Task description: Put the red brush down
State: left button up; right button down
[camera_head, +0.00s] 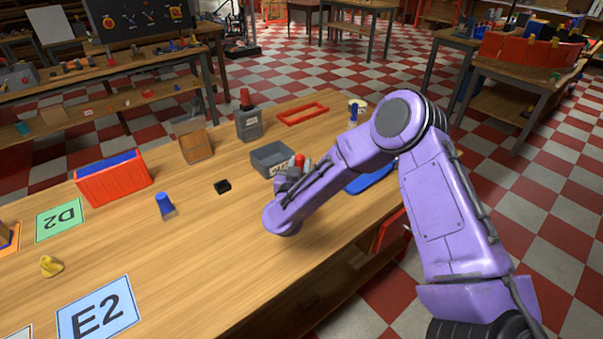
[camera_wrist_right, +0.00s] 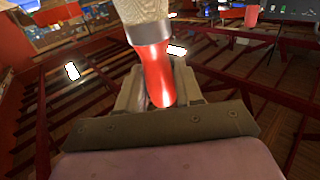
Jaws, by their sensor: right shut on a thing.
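My right gripper (camera_head: 294,172) is above the wooden table, at the right of the grey open bin in the head view. It is shut on the red brush (camera_head: 299,160), of which only a small red part shows there. In the right wrist view the red handle of the brush (camera_wrist_right: 157,75) sits between the jaws (camera_wrist_right: 160,92). A metal collar and pale bristles show at the upper end, cut off by the picture's top. My forearm hides part of the table. My left gripper is not in view.
A grey labelled bin (camera_head: 270,157) stands close to the gripper. Bare table (camera_head: 215,260) lies in front.

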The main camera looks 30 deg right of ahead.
jog(key=f, duration=0.4)
jog(key=shift+w+d, duration=0.2)
jog(key=shift+d, duration=0.2)
jog(key=shift+a, duration=0.1)
jog(key=shift+s+f, duration=0.2)
jog(key=shift+f, duration=0.2)
